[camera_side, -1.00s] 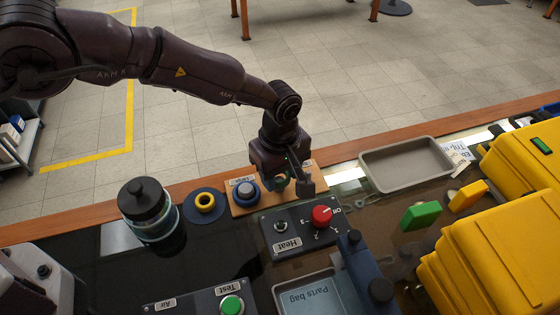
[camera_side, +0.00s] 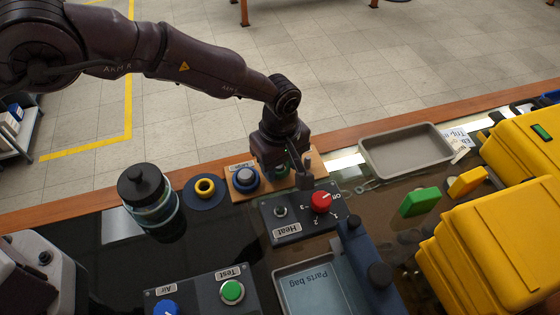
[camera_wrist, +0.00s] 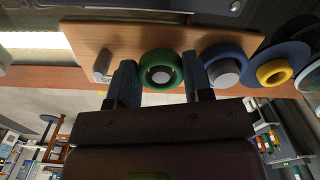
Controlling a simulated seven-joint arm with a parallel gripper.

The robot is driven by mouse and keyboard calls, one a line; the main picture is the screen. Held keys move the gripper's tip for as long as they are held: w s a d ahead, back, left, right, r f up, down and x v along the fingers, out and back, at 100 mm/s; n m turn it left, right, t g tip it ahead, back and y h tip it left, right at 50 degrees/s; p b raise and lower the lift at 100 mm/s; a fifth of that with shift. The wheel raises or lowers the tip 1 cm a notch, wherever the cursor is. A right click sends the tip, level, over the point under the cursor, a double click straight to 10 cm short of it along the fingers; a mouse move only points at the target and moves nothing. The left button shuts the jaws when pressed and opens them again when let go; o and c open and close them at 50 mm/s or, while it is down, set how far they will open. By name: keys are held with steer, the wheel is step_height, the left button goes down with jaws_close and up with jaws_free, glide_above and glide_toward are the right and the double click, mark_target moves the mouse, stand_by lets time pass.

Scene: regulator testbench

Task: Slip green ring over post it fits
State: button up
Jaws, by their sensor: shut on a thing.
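My gripper (camera_wrist: 161,80) is shut on the green ring (camera_wrist: 161,70), with one finger on each side of it. In the wrist view a pale post top (camera_wrist: 161,75) shows inside the ring's hole. I cannot tell whether the ring is around this post or just above it. The wooden board (camera_wrist: 125,37) carries the posts. A blue ring (camera_wrist: 224,55) is around a grey post on the board, beside my gripper's finger.
A yellow ring (camera_side: 205,187) lies on a blue disc beside the board. A dark-lidded jar (camera_side: 148,198) stands left of it. The Heat box with its red knob (camera_side: 321,202) is close in front of my gripper. A grey tray (camera_side: 405,150) is at right.

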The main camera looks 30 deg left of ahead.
steer(key=shift+f, duration=0.5)
stand_by(0.5)
steer(key=o, duration=1.2)
steer(key=shift+f, duration=0.1)
steer(key=shift+c, duration=0.2)
steer(key=shift+a+r, duration=0.1)
steer(key=shift+r, duration=0.8)
steer(key=shift+c, duration=0.3)
steer(key=shift+o, duration=0.9)
steer(key=shift+r, duration=3.2)
